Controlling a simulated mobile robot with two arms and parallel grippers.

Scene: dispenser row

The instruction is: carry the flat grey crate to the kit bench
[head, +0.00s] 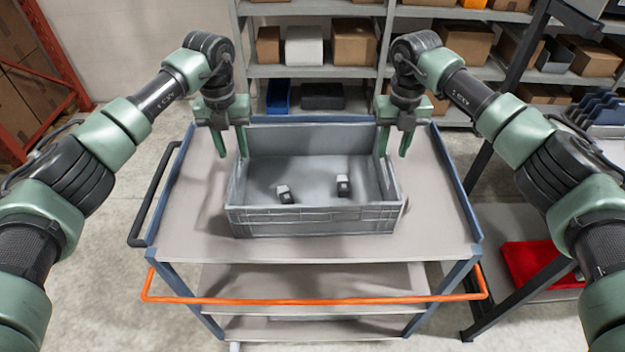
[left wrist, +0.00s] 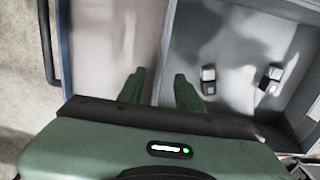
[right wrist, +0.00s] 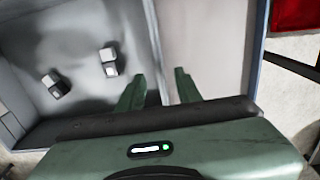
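The flat grey crate (head: 312,221) rests on the top deck of a cart. Two small black-and-white items (head: 285,194) (head: 343,185) lie on its floor. My left gripper (head: 232,148) is open at the crate's left end wall; in the left wrist view one finger is outside the wall and one inside (left wrist: 160,88). My right gripper (head: 394,147) is open at the right end wall, with its fingers likewise on both sides in the right wrist view (right wrist: 158,88). Neither is closed on the wall. How deep the fingertips reach is hard to tell. No kit bench is clearly identifiable.
The cart (head: 440,225) has blue edges, a black side handle (head: 152,195) and an orange front bar (head: 315,299). Shelves with boxes (head: 355,42) stand behind it. A black-framed rack with a red bin (head: 540,263) is at right. Open floor lies left.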

